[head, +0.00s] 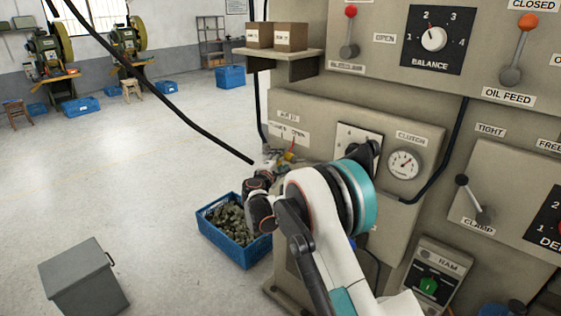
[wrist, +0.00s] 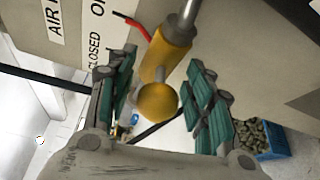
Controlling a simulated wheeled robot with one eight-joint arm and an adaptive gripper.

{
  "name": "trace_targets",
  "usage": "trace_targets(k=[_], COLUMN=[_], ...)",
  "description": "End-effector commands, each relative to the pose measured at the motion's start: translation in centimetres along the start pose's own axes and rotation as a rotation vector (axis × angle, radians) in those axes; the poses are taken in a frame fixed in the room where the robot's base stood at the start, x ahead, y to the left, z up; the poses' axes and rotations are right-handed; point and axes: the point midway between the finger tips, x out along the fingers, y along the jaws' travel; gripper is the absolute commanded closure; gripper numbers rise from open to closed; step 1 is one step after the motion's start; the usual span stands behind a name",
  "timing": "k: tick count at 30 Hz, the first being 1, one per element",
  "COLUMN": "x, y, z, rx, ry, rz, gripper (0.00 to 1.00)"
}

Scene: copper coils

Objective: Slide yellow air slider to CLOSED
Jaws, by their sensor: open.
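The yellow air slider (wrist: 158,101) shows in the wrist view as a round knob on a yellow body and a metal rod. Its body lies on the OPEN side of the AIR label plate (wrist: 92,22); the CLOSED word is to the left. In the head view the slider (head: 289,156) is a small yellow spot below the OPEN label, partly hidden by my gripper. My gripper (wrist: 157,75) is open, with its green-padded fingers on either side of the slider. I see gaps between the knob and both fingers. The gripper (head: 266,166) also shows in the head view.
A pressure gauge (head: 404,163) and the clutch panel stand right of my arm. A blue crate of metal pieces (head: 232,222) is on the floor below. A grey bin (head: 85,280) stands left; the floor between is open.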

Motion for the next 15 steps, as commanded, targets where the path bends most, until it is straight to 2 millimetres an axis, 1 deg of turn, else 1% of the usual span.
trace_targets(k=[3,11,12,14,15], x=[0.49,0.55,0.54,0.54,0.54], y=[-0.03,-0.02,-0.02,-0.02,-0.01], z=[0.03,0.03,0.03,0.03,0.03], rx=[0.0,0.0,0.0,0.0,0.0], ry=[0.0,0.0,0.0,0.0,0.0], rz=[0.0,0.0,0.0,0.0,0.0], gripper=[0.52,0.52,0.61,0.75,0.84])
